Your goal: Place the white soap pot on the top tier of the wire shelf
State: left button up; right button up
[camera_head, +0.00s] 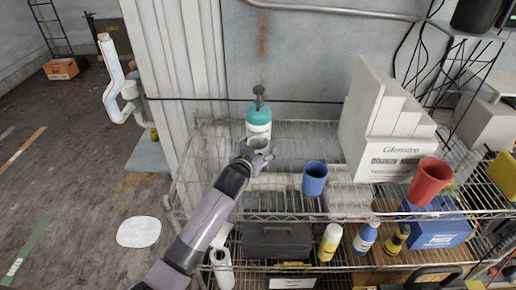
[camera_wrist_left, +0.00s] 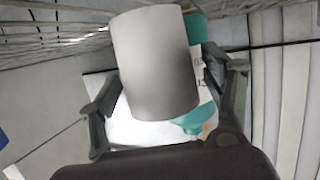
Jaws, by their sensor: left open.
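The white soap pot (camera_wrist_left: 155,65) is a plain pale cylinder that fills the middle of the left wrist view. In the head view, the pot (camera_head: 257,143) shows only as a small pale patch at my gripper, over the left part of the wire shelf's top tier (camera_head: 290,215). My left gripper (camera_head: 258,152) is open, with its fingers on either side of the pot; it also shows in the wrist view (camera_wrist_left: 168,92). I cannot tell whether the pot rests on the wires. My right gripper is not in view.
A teal pump bottle (camera_head: 258,118) stands close behind the pot. A blue cup (camera_head: 315,178), a red cup (camera_head: 430,180) and a white Glenspro box (camera_head: 390,155) stand to the right on the top tier. Bottles and a dark case (camera_head: 275,240) fill the lower tier.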

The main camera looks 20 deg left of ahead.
pick_arm(q)
jog(key=shift+r, duration=0.25)
jog(key=shift+s, duration=0.35)
jog(key=b+v, duration=0.1)
jog(key=v, duration=0.9)
jog(key=shift+s+r, duration=0.25)
jog(key=shift+s, duration=0.35)
